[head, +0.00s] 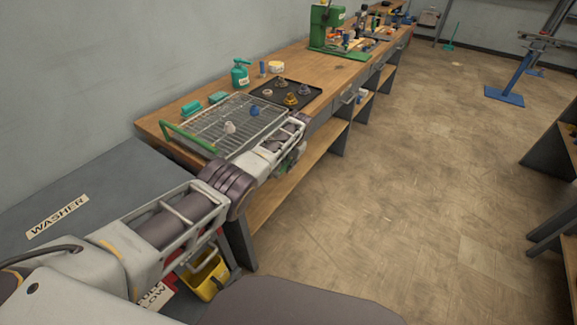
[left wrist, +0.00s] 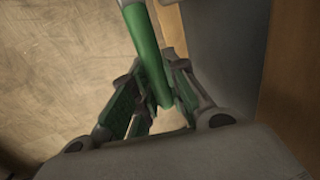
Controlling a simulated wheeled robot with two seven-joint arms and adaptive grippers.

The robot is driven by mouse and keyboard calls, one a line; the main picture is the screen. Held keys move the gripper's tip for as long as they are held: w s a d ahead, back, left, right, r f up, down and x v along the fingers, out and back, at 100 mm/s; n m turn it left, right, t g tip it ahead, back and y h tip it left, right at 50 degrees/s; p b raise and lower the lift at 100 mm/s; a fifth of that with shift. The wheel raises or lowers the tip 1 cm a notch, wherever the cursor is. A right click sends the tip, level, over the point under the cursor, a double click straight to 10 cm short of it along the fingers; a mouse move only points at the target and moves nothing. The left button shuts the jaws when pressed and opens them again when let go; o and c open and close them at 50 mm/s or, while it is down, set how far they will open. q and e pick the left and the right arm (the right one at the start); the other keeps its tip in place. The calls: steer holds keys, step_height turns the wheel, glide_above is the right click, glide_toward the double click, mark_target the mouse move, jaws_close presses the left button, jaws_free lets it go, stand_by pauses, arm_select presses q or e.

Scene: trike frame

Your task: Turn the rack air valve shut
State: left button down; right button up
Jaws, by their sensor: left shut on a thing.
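My left arm reaches across the head view, and my left gripper (head: 292,160) is low at the bench's front edge, mostly hidden behind my own arm. In the left wrist view the left gripper (left wrist: 155,78) is shut on a green bar (left wrist: 147,45) with a grey end. The bar runs between the two fingers. I cannot tell whether this bar is the handle of the rack air valve, and no valve body shows clearly. My right gripper is not in view.
A wire rack (head: 212,122) with a green handle lies on the wooden bench (head: 335,72). A black tray (head: 312,98) with small parts, a teal spray bottle (head: 240,74) and a green press (head: 322,28) are beyond it. A yellow bucket (head: 205,281) stands below.

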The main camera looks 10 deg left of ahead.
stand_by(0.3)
arm_select(q)
steer(key=c, duration=1.4)
jaws_free()
steer(key=shift+r, duration=0.1)
steer(key=shift+s+d+r, duration=0.1)
steer(key=shift+d+r, duration=0.3)
steer(key=shift+r, duration=1.5)
steer(key=shift+s+d+r, duration=0.1)
steer(key=shift+d+r, duration=0.25)
steer(key=shift+r, duration=1.6)
steer(key=shift+s+d+r, duration=0.1)
steer(key=shift+d+r, duration=0.3)
steer(key=shift+r, duration=1.5)
